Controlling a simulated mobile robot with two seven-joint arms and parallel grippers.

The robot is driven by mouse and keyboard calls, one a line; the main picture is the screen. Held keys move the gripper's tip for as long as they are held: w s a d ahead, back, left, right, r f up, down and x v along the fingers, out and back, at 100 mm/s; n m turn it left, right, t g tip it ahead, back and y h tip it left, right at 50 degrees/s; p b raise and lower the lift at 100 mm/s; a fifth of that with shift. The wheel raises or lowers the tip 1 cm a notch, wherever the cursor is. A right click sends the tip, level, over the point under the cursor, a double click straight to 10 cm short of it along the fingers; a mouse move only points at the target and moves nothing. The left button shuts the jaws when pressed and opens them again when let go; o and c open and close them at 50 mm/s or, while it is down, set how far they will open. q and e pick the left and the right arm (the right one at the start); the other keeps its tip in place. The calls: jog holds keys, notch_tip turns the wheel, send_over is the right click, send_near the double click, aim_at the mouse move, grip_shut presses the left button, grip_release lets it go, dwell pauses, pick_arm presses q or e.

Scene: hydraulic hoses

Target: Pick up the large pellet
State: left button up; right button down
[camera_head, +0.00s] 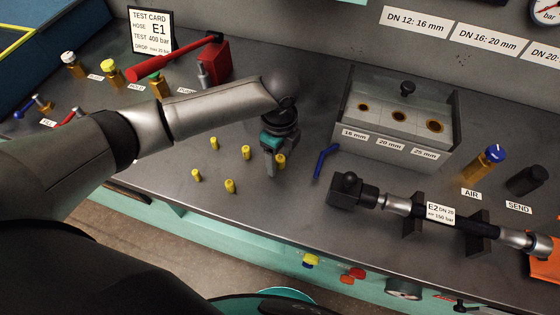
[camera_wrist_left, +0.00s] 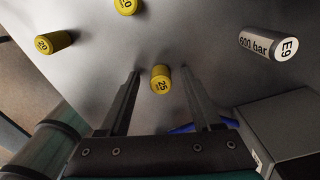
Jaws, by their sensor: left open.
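Several small yellow pellets lie on the grey bench in the head view. The pellet marked 25 (camera_wrist_left: 161,79) lies between and a little beyond my left fingers in the left wrist view; in the head view it shows just right of the fingers (camera_head: 281,160). My left gripper (camera_head: 270,173) points down over it, open and empty; its two fingers (camera_wrist_left: 160,72) show apart in the left wrist view. Another pellet marked 20 (camera_wrist_left: 54,42) lies to the left there, and one more pellet (camera_wrist_left: 126,6) is cut by the top edge. My right gripper is out of view.
A grey box (camera_head: 385,145) labelled 16, 20 and 25 mm stands right of the gripper, with a blue lever (camera_head: 324,161) before it. A hose assembly (camera_head: 440,213) lies in holders at right. A silver E9 cylinder (camera_wrist_left: 268,44) shows in the wrist view.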

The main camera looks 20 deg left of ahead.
pick_arm(q)
jog(key=shift+f, duration=0.15)
grip_shut()
dwell(0.4)
